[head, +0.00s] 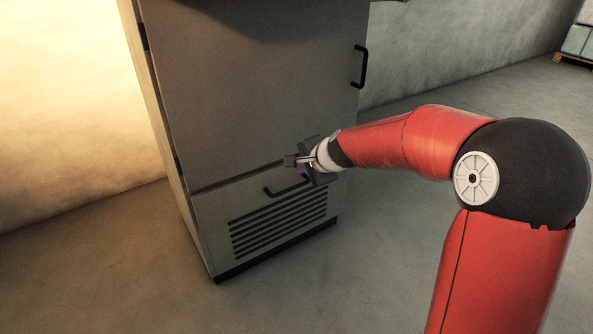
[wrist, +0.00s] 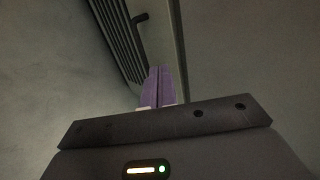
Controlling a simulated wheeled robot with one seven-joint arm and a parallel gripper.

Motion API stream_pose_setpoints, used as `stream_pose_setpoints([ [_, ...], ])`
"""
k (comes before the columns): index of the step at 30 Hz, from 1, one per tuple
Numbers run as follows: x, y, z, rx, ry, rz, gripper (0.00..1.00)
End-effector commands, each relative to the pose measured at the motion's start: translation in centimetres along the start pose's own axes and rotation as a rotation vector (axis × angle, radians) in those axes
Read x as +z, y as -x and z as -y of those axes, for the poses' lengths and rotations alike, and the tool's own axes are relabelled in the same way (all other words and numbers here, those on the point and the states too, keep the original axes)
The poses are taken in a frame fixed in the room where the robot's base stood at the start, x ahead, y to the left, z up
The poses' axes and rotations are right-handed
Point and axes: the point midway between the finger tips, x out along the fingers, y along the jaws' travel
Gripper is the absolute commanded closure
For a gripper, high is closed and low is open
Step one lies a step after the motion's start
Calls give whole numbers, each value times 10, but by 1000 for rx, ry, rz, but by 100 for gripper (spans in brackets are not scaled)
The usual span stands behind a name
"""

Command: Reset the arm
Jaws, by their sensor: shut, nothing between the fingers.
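My gripper (head: 291,161) is at the end of my red arm, in front of the grey cabinet (head: 255,80) in the head view. It is near the seam between the large upper door and the lower panel, just above the lower black handle (head: 284,189). In the wrist view my gripper's purple fingers (wrist: 156,85) are together with nothing between them. Whether the fingers touch the cabinet front cannot be told.
The lower panel has a slatted vent, also seen in the wrist view (wrist: 112,35). The upper door has a black handle (head: 360,66) at right. Bare floor (head: 100,270) surrounds the cabinet. A pallet with pale boxes (head: 577,42) stands far right.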

Motion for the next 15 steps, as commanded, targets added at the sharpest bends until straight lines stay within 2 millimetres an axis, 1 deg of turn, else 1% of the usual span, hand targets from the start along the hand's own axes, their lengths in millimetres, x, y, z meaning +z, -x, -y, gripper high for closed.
stream_pose_setpoints([
  [2, 1, 7, 0, 1, 5, -1, 100],
  [5, 6, 23, 1, 15, 58, -5, 100],
  [8, 16, 55, -2, 55, 183, -18, 100],
  [11, 28, 103, -11, 119, 358, -35, 100],
  [12, 33, 124, -18, 150, 429, -42, 100],
  [14, 39, 155, -28, 195, 529, -51, 100],
  [15, 43, 176, -37, 226, 591, -55, 100],
])
